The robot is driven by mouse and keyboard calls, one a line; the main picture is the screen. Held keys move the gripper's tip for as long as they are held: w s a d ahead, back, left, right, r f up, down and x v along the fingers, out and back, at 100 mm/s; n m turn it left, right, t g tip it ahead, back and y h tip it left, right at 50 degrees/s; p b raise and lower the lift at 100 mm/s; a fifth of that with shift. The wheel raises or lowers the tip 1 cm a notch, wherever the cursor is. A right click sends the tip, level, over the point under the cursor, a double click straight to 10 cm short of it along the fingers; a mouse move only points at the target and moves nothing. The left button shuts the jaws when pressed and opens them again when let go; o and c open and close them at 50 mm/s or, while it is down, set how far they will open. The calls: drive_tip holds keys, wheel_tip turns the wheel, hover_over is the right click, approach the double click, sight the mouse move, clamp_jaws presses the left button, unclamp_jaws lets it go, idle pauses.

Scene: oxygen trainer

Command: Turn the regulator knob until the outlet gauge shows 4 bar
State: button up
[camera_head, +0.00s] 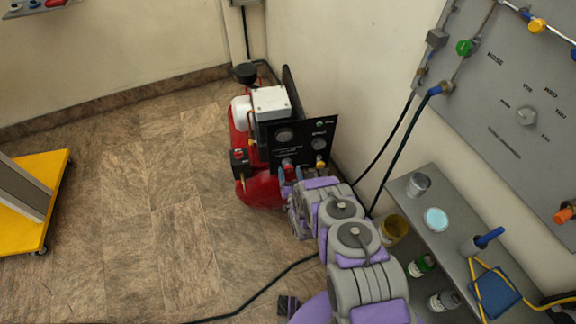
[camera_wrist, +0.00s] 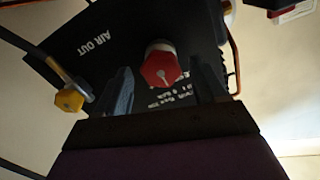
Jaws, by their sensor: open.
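The red regulator knob (camera_wrist: 162,66) sits on the black panel in the wrist view, lying between my two open fingers. My gripper (camera_wrist: 159,78) has a finger on each side of it with visible gaps; the knob looks ungripped. In the head view the knob (camera_head: 287,162) shows small at the panel's lower edge, with my gripper (camera_head: 291,174) right at it. Two round gauges show on the panel, a left one (camera_head: 284,136) and a right one (camera_head: 319,143). Their needles are too small to read, and I cannot tell which is the outlet gauge.
A yellow valve (camera_wrist: 69,99) sits beside the "AIR OUT" lettering. The panel belongs to a red compressor (camera_head: 262,193) on the tiled floor. A grey shelf (camera_head: 455,227) with cups stands at right, below a grey wall board (camera_head: 520,75).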

drive_tip(key=shift+w+a, duration=0.2)
drive_tip(key=shift+w, duration=0.2)
drive_tip(key=c, duration=1.1)
drive_tip(key=shift+o, duration=0.2)
drive_tip(key=shift+d, duration=0.1)
drive_tip(key=m, duration=0.4)
drive_tip(key=shift+d+f+m, duration=0.1)
drive_tip(key=shift+m, duration=0.3)
drive_tip(key=shift+s+m+b, duration=0.1)
drive_tip(key=shift+m+b, duration=0.4)
drive_tip(key=shift+m, duration=1.5)
drive_tip(key=shift+f, duration=0.1)
